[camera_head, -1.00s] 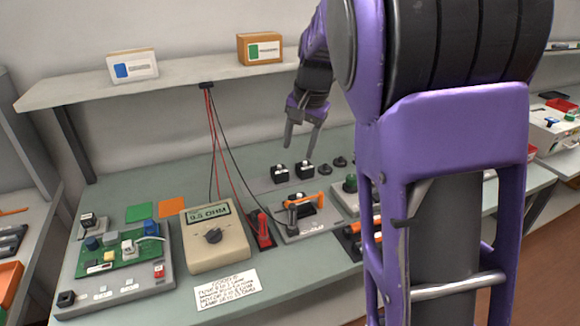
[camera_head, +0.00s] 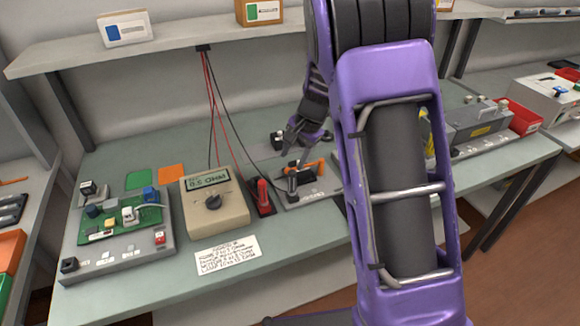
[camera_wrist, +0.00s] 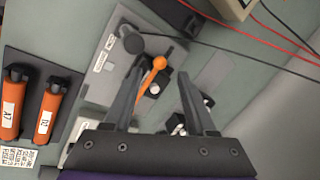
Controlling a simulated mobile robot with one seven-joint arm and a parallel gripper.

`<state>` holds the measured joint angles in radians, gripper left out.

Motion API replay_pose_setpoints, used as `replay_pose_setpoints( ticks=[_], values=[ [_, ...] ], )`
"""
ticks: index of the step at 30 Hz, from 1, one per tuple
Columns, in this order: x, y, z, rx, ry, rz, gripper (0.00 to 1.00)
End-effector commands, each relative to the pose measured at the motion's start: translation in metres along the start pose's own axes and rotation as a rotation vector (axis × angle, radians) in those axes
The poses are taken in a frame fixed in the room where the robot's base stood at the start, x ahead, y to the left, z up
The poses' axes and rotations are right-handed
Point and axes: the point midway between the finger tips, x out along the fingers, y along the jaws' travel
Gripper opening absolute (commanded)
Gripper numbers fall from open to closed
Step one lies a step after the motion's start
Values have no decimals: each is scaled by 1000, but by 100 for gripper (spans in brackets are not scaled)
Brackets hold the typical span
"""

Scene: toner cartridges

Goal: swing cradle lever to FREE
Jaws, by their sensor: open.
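The cradle (camera_head: 318,196) is a grey plate on the bench, right of the meter. Its orange lever (camera_head: 314,166) shows beside a black block in the head view. In the wrist view the cradle plate (camera_wrist: 107,75) lies below my gripper (camera_wrist: 160,68), and the orange lever (camera_wrist: 152,75) runs at a slant beneath the gap between the fingers, nearer the left finger. A dark round knob (camera_wrist: 133,44) is near the left fingertip. My gripper (camera_head: 293,146) is open and empty, above the cradle's far side. Contact with the lever cannot be told. The FREE marking is not readable.
A beige meter (camera_head: 214,200) and red probe holder (camera_head: 263,195) stand left of the cradle. Two orange cartridges (camera_wrist: 48,110) lie in dark holders beside it. Red and black leads (camera_head: 211,110) hang behind.

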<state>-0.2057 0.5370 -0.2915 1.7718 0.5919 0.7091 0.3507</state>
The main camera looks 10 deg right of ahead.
Motion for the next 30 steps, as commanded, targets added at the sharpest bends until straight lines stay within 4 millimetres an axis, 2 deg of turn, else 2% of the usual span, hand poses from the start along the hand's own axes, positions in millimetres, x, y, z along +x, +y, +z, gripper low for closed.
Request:
replay_pose_setpoints(
  ticks=[3,7,12,20,27,29,30],
  values=[
    [22,1,0,-1,-1,2,57],
    [37,0,0,0,0,1,57],
    [45,0,0,-1,0,0,57],
    [45,0,0,-1,0,0,55],
    [45,0,0,-1,0,0,12],
    [45,0,0,-1,0,0,1],
    [45,0,0,-1,1,0,0]
  ],
)
